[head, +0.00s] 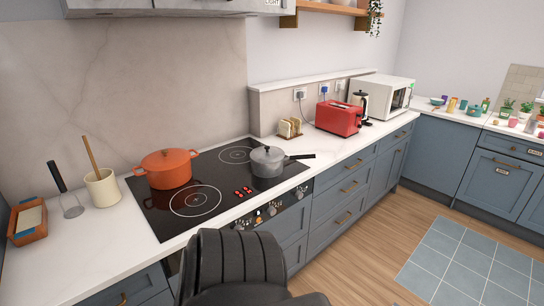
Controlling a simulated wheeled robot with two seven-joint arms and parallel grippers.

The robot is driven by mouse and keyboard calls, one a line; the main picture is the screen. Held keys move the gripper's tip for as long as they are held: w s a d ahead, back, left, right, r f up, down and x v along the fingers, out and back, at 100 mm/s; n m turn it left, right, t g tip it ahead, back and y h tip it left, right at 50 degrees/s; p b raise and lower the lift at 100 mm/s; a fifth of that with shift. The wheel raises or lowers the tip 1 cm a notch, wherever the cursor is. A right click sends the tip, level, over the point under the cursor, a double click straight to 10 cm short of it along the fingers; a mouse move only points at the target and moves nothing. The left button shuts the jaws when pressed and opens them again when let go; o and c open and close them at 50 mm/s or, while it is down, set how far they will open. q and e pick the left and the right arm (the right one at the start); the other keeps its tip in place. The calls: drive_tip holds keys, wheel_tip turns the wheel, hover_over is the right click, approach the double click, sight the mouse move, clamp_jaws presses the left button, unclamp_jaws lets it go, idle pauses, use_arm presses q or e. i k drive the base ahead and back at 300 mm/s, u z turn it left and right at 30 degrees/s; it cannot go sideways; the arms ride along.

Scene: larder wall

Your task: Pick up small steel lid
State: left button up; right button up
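A small grey steel lid (268,153) with a dark knob appears to sit on top of a grey saucepan (268,168). The saucepan stands on the right part of the black hob (222,208), with its dark handle pointing right. Neither my left nor my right gripper shows in the head view, so their distance from the lid cannot be seen.
An orange lidded pot (167,169) stands on the hob, left of the saucepan. A toast rack (289,128) and a red toaster (339,118) stand behind and right of it. A utensil crock (102,188) is at the left. Bare worktop (70,255) lies front left.

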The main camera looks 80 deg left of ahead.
sight(265, 154)
drive_tip(key=u, duration=0.15)
drive_tip(key=i, duration=1.65)
drive_tip(key=u, duration=0.85)
drive_tip(key=i, duration=1.3)
drive_tip(key=u, duration=1.7)
drive_tip(key=i, duration=0.6)
drive_tip(key=u, duration=0.55)
